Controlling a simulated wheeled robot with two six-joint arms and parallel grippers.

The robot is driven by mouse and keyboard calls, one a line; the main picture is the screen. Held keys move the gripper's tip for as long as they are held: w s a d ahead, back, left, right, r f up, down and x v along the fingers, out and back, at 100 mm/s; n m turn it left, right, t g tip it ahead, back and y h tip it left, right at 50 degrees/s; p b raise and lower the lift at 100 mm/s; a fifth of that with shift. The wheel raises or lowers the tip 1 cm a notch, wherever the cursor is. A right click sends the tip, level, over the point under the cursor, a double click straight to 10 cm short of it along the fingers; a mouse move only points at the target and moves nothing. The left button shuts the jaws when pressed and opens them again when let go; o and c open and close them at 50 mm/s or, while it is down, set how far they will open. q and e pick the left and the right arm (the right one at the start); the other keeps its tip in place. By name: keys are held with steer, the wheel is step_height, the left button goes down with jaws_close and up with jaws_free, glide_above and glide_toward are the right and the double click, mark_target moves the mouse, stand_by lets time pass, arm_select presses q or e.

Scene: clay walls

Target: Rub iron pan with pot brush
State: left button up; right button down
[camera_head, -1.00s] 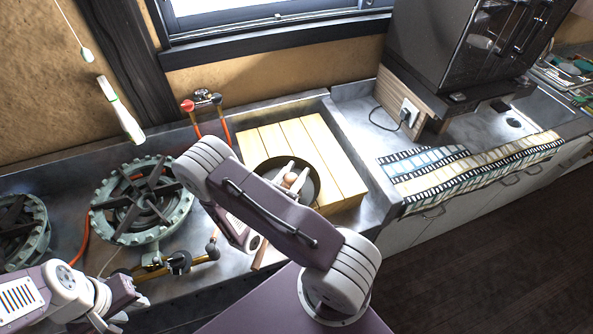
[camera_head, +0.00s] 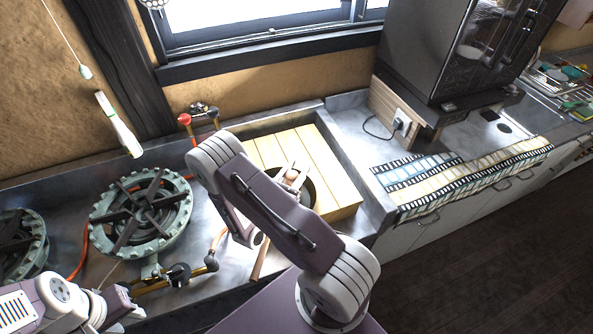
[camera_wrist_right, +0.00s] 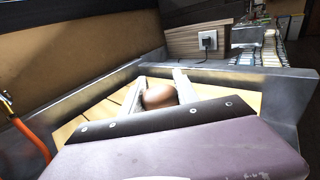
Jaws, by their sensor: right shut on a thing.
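A dark round pan (camera_head: 311,190) sits on the pale wooden slatted board in the counter's recess. My right arm hides much of it. A brown wooden stick (camera_head: 259,259), perhaps its handle, shows below the arm. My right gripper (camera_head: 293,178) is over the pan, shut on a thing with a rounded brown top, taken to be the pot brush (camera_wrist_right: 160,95). It shows between the two pale fingers in the right wrist view. The brush's lower end and any contact with the pan are hidden. My left gripper (camera_head: 122,308) is at the lower left; its jaws are unclear.
The slatted board (camera_head: 334,168) lies in a metal-rimmed recess. Green gas burners (camera_head: 141,212) with pipes stand to its left. A red-knobbed tap (camera_head: 185,119) is behind. A black cabinet (camera_head: 433,55) and a film-strip patterned mat (camera_head: 460,175) are on the right.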

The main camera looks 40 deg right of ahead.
steer(key=shift+r+p, duration=1)
steer(key=shift+r, duration=0.7)
step_height(320, 180, up, 3)
steer(key=p, duration=0.2)
steer(key=shift+r+p, duration=0.1)
steer(key=shift+p, duration=0.3)
